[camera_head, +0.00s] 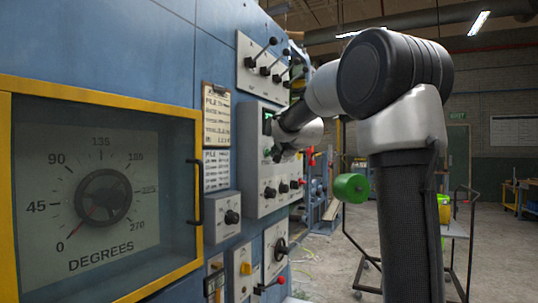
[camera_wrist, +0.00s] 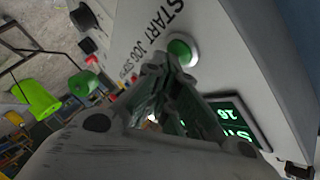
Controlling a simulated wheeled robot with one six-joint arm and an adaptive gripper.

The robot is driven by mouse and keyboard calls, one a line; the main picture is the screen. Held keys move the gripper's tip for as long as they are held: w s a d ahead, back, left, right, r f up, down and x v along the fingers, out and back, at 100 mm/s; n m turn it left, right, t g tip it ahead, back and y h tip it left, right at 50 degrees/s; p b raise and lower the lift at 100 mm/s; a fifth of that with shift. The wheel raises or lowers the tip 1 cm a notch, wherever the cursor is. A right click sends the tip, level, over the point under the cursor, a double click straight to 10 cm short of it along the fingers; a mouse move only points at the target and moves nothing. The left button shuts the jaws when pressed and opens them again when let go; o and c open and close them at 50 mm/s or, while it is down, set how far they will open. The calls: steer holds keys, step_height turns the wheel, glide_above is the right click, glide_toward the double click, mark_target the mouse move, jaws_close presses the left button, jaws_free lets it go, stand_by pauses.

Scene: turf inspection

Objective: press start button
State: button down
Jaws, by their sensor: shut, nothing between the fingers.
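The start button (camera_wrist: 180,50) is a round green button in a pale collar on a grey control panel (camera_wrist: 228,40), under the printed word START. My gripper (camera_wrist: 166,66) is shut and empty, with its fingertips right by the button's edge in the wrist view. I cannot tell whether they touch it. In the head view, my gripper (camera_head: 277,152) is at the panel face (camera_head: 253,172), beside a small green button (camera_head: 267,151) that it partly crowds.
A lit green display (camera_wrist: 238,121) sits beside the button. Black knobs (camera_head: 270,192) line the panel below. A gauge in a yellow frame (camera_head: 198,200) is at left.

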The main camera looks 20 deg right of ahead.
steer(key=shift+w+a, duration=0.15)
stand_by(0.3)
steer(key=shift+s+d, duration=0.55)
steer(key=shift+s, duration=0.25)
steer(key=shift+s+d, duration=0.75)
steer(key=shift+s, duration=0.25)
steer(key=shift+s+d, duration=0.75)
steer(key=shift+s, duration=0.25)
